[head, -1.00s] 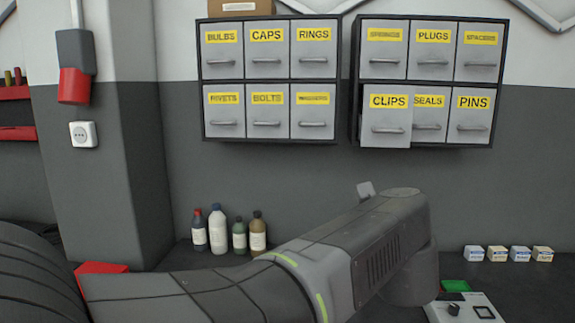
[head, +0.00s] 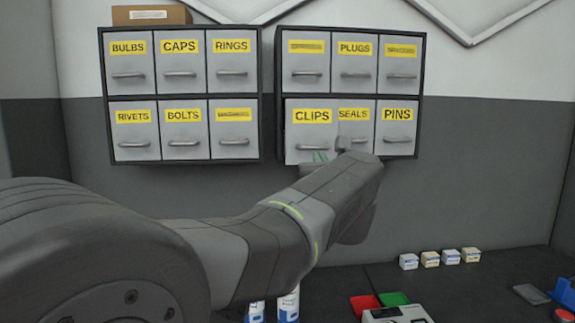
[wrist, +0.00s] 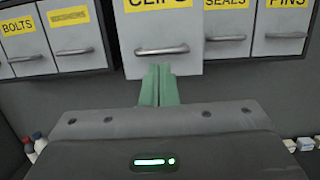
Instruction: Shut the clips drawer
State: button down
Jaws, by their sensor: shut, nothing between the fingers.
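The clips drawer (head: 312,117) is the lower left drawer of the right cabinet. It stands out in front of the drawers beside it, so it is partly open. In the wrist view its front (wrist: 183,32) fills the top middle, with the handle low on it and the label cut off. My gripper (head: 320,157) has green fingers pressed together, empty. In the wrist view the fingertips (wrist: 159,70) overlap the lower edge of the drawer front, just below the handle. I cannot tell whether they touch it.
The seals drawer (head: 354,133) and pins drawer (head: 397,138) sit flush to the right. The left cabinet (head: 267,95) has its drawers shut. Below, the dark bench holds small boxes (head: 430,259), bottles (head: 288,305) and a red tray (head: 362,303).

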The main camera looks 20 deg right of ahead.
aim_at(314, 149)
jog(key=p+x, duration=0.1)
jog(key=x, duration=0.3)
jog(key=shift+w, duration=0.15)
jog(key=x, duration=0.3)
jog(key=f+x, duration=0.1)
jog(key=x, duration=0.2)
jog(key=f+x, duration=0.1)
jog(key=x, duration=0.3)
jog(key=shift+w+r, duration=0.1)
jog(key=shift+w, duration=0.1)
jog(key=shift+r, duration=0.15)
jog(key=shift+s+r, duration=0.1)
